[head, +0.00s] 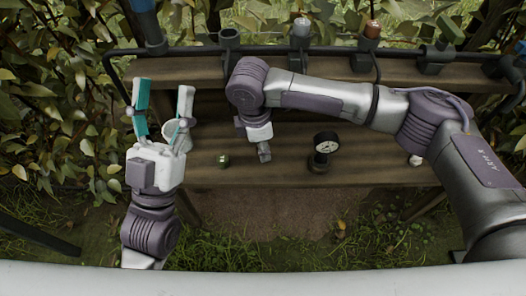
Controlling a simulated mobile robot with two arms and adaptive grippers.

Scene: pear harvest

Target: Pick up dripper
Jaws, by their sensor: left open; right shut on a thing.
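My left gripper (163,94) is open at the left, its two teal fingers pointing up and apart, with nothing between the tips. My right gripper (262,146) points down over the middle of the wooden bench. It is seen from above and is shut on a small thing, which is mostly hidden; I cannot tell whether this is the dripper. A small green-and-metal piece (222,160) lies on the bench to the left of the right gripper. I cannot tell if it is a dripper.
A round dial gauge (326,144) stands on the bench (370,170) right of the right gripper. A small white thing (415,160) lies further right. A black pipe (400,51) with several fittings runs along the back shelf. A pale round thing (177,134) shows behind the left gripper. Leaves crowd the left side.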

